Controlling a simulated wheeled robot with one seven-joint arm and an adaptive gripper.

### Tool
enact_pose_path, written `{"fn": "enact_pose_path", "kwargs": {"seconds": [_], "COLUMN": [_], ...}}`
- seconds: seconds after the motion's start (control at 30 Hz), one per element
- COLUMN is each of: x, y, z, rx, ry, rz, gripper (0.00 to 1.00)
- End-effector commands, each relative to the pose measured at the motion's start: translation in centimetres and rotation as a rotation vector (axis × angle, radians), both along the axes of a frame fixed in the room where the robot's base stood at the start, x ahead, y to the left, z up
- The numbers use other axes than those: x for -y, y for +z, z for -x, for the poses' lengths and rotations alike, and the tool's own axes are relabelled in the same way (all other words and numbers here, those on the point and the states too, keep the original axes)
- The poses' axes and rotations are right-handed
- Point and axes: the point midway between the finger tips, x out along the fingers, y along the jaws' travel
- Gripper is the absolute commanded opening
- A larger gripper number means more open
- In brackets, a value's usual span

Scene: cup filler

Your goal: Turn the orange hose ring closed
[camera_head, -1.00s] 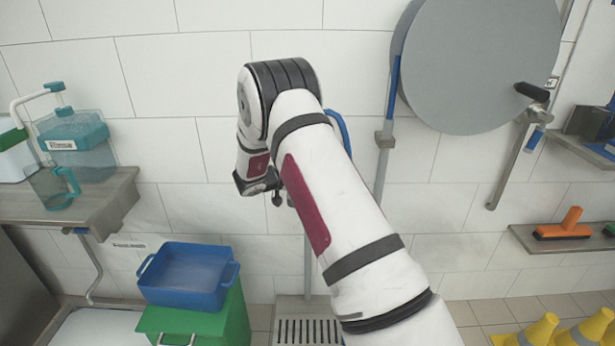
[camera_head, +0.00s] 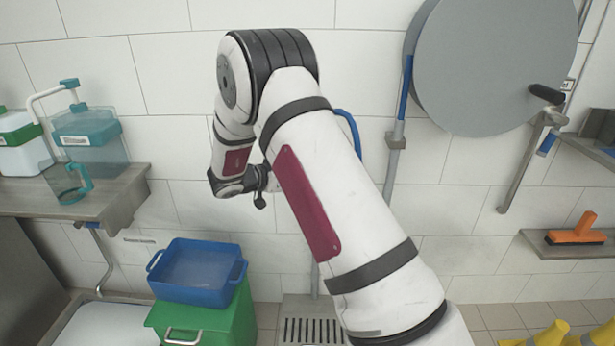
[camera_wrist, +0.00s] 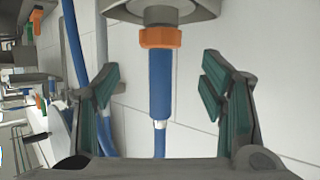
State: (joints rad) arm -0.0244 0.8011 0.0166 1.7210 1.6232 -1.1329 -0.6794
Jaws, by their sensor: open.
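The orange hose ring (camera_wrist: 160,38) shows in the wrist view at top centre, below a grey fitting (camera_wrist: 160,12). A blue hose end (camera_wrist: 160,85) hangs straight down from the ring. My gripper (camera_wrist: 158,85) is open, with one green-padded finger on each side of the blue hose and clear gaps to both. The ring sits at or just beyond the fingertips, between their lines, and neither finger touches it. In the head view my arm hides the ring, and the gripper's fingers are hard to make out.
A blue hose (camera_wrist: 75,60) and a grey pipe run close beside the left finger. In the head view a blue tub (camera_head: 197,272) sits on a green box (camera_head: 215,322). A shelf (camera_head: 120,195) with a teal jug (camera_head: 68,183) is at left. A large grey disc (camera_head: 490,65) hangs at right.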

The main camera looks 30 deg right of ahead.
Motion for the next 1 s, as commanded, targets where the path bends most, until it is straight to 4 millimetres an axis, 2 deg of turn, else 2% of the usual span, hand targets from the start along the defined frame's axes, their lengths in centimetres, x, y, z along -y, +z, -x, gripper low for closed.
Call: {"fn": "enact_pose_path", "kwargs": {"seconds": [0.2, 0.57, 0.67, 0.77, 0.83, 0.9, 1.0], "x": [-1.7, -1.9, -2.2, -3.2, -4.5, -6.3, -9.5], "y": [0.7, 0.9, 1.8, 4.2, 6.5, 9.2, 12.8], "z": [0.4, 0.5, -0.2, -1.7, -3.0, -3.9, -4.3], "rx": [0.0, 0.002, 0.025, 0.084, 0.136, 0.181, 0.222], "ry": [0.001, 0.002, 0.038, 0.136, 0.242, 0.365, 0.54], "rz": [0.0, -0.002, -0.016, -0.063, -0.112, -0.167, -0.245], "gripper": [0.65, 0.65, 0.65, 0.65, 0.65, 0.65, 0.65]}}
